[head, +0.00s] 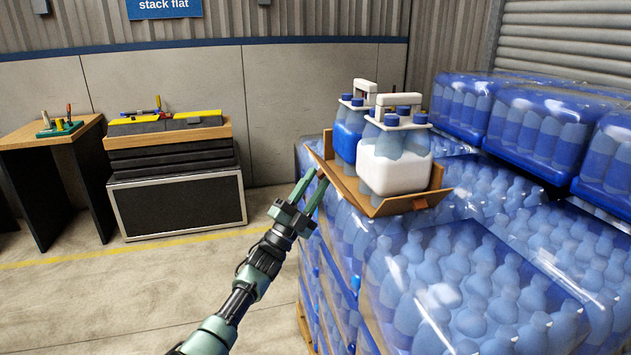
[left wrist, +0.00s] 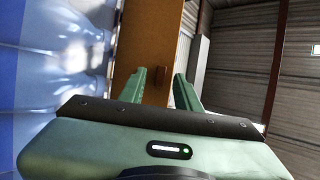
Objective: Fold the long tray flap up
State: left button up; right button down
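A brown cardboard tray (head: 436,177) sits on the wrapped bottle stack and holds two carriers of bottles, one blue (head: 347,140) and one white (head: 392,172). Its long left flap (head: 345,188) slants outward and down, away from the carriers. My left gripper (head: 312,186) is at the outer edge of this flap, near a small brown tab. In the left wrist view, the flap (left wrist: 148,35) runs up behind the fingers. The fingers (left wrist: 161,88) are apart, with the tab showing between them; contact cannot be told. My right gripper is not in view.
Wrapped bottle packs (head: 470,275) surround the tray at front and right, with taller packs (head: 545,125) behind at right. A tool cabinet (head: 178,190) and a small bench (head: 55,140) stand by the wall. The floor at left is clear.

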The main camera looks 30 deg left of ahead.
pick_arm(q)
jog(key=shift+w, duration=0.1)
grip_shut()
dwell(1.4)
